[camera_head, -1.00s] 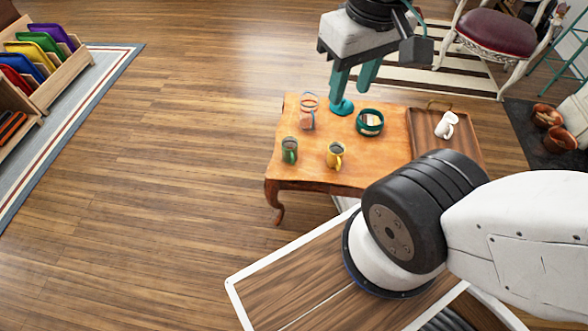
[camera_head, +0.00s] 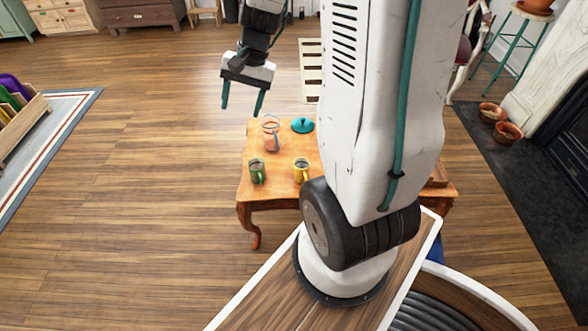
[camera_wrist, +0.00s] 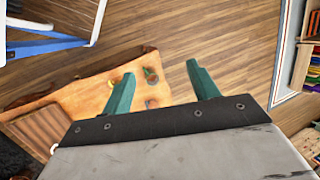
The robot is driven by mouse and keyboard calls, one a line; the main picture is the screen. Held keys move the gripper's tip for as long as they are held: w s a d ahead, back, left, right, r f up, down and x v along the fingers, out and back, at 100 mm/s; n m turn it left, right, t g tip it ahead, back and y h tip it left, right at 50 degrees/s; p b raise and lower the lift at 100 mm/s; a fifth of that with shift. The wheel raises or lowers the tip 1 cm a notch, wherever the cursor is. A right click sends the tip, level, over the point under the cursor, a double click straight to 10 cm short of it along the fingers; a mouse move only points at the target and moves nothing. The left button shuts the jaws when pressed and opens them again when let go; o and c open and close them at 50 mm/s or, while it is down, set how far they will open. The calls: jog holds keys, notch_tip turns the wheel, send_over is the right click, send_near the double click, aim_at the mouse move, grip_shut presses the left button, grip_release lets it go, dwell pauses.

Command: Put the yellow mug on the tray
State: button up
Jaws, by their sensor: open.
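The yellow mug (camera_head: 301,170) stands upright on the orange wooden table (camera_head: 282,190), right of a green mug (camera_head: 257,172). A small mug-like shape in the wrist view near my left finger is hard to make out. The wooden tray (camera_head: 438,176) is almost wholly hidden behind my arm in the head view; it shows at the lower left in the wrist view (camera_wrist: 38,132). My gripper (camera_head: 243,101) is open and empty, raised in the air apart from the mugs. Its two teal fingers also show in the wrist view (camera_wrist: 160,72).
A clear jar (camera_head: 271,134) and a teal lid-like piece (camera_head: 303,125) stand on the table behind the mugs. Terracotta pots (camera_head: 507,133) stand on the right by the fireplace. A rack of coloured items (camera_head: 22,115) is at the left. Floor left of the table is clear.

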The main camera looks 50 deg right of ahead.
jog(key=w+d+f+m, duration=0.2)
jog(key=d+f+m, duration=0.4)
jog(key=d+f, duration=0.55)
jog(key=m+t, duration=0.1)
jog(key=m, duration=0.7)
send_over(306, 174)
jog(key=s+d, duration=0.1)
jog(key=d, duration=0.1)
notch_tip(306, 174, down, 23)
jog(key=x, duration=0.7)
jog(key=shift+s+d+f, duration=0.1)
jog(key=shift+s+f, duration=0.1)
jog(key=shift+s, duration=0.1)
jog(key=shift+f, duration=0.3)
jog(key=shift+c, duration=0.3)
jog(key=c, duration=1.2)
jog(key=shift+c, duration=0.2)
